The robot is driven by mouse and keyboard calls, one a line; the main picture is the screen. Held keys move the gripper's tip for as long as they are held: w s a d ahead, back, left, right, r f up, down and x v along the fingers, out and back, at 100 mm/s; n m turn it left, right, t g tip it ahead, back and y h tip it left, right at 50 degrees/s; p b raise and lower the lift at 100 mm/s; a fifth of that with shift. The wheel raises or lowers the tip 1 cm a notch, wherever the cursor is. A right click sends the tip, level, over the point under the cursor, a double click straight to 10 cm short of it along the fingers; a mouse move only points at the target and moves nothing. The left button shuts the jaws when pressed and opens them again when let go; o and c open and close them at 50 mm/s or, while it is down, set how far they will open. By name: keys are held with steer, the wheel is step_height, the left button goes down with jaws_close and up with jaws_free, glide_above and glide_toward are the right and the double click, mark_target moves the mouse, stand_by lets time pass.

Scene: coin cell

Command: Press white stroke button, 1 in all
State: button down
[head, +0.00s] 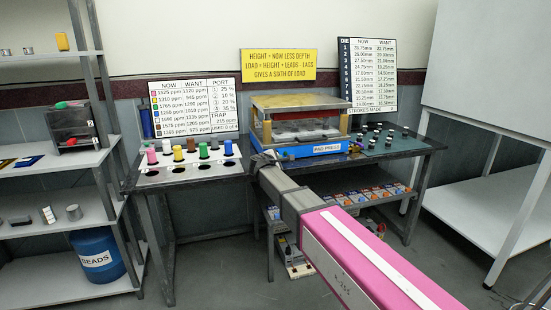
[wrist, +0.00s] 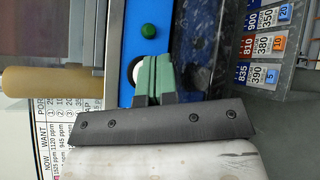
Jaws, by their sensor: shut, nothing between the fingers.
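The white stroke button (wrist: 137,70) shows in the wrist view on the press's blue front panel (wrist: 118,35), in a dark ring, partly hidden behind my fingertips. My gripper (wrist: 154,76) is shut and empty, its green-padded tips over the button's edge; I cannot tell whether they touch it. In the head view my gripper (head: 262,160) is at the left end of the blue press base (head: 315,150), and the white button is hidden there. A green button (wrist: 149,31) sits on the same panel, apart from my fingers.
Left of the press, coloured cylinders (head: 178,153) stand on a white rack with dark holes. On its right is a green mat (head: 385,150) with several small pieces. A tan post (wrist: 50,80) stands by the press.

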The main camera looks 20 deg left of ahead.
steer(key=s+d, duration=0.1)
steer(key=s, duration=0.1)
steer(key=s+d, duration=0.1)
steer(key=s, duration=0.1)
steer(key=shift+s+d, duration=0.1)
steer(key=shift+d, duration=0.2)
stand_by(0.5)
steer(key=s+d+f+m+g+h, duration=0.15)
steer(key=d+f+m+g, duration=0.45)
steer(key=d, duration=0.7)
steer(key=s+d+f+m+g+h, duration=0.1)
steer(key=s+d+f+m, duration=0.25)
steer(key=d+f, duration=0.65)
steer(key=s+d+f+m+g+y, duration=0.3)
steer(key=s+d+m, duration=0.3)
steer(key=s+d, duration=0.3)
steer(key=s+d+f+m+g+y, duration=0.3)
steer(key=s+d+f+m+g, duration=0.2)
steer(key=s+d, duration=0.3)
steer(key=d+f+m, duration=0.1)
steer(key=d, duration=0.2)
steer(key=shift+s+d+f, duration=0.15)
steer(key=shift+s+f, duration=0.1)
steer(key=shift+s, duration=0.15)
